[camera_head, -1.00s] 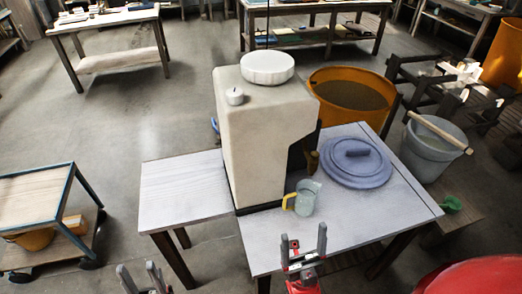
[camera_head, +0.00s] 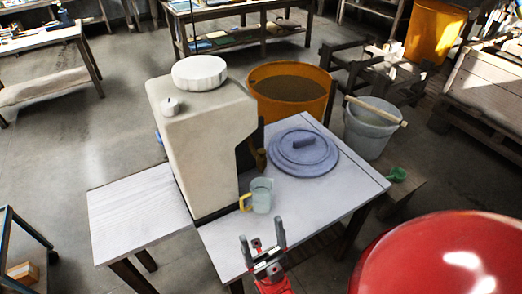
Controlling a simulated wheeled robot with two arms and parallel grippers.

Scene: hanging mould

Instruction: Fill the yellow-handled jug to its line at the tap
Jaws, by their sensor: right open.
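The jug (camera_head: 262,196) is clear with a pale blue tint and has a yellow handle (camera_head: 244,202) on its left side. It stands upright on the table (camera_head: 313,223), close to the right side of the cream tank (camera_head: 203,140). A brownish tap (camera_head: 259,160) shows at the tank's side, just behind the jug. I cannot make out the jug's line or its water level. My right gripper (camera_head: 262,244) is open and empty at the table's front edge, apart from the jug and nearer to me. My left gripper is not in view.
A blue-grey round lid (camera_head: 303,153) lies on the table right of the jug. An orange barrel (camera_head: 292,94) stands behind, a grey bucket (camera_head: 370,128) and green scoop (camera_head: 397,174) to the right. A large red rounded thing (camera_head: 440,262) fills the lower right. The table's right front is bare.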

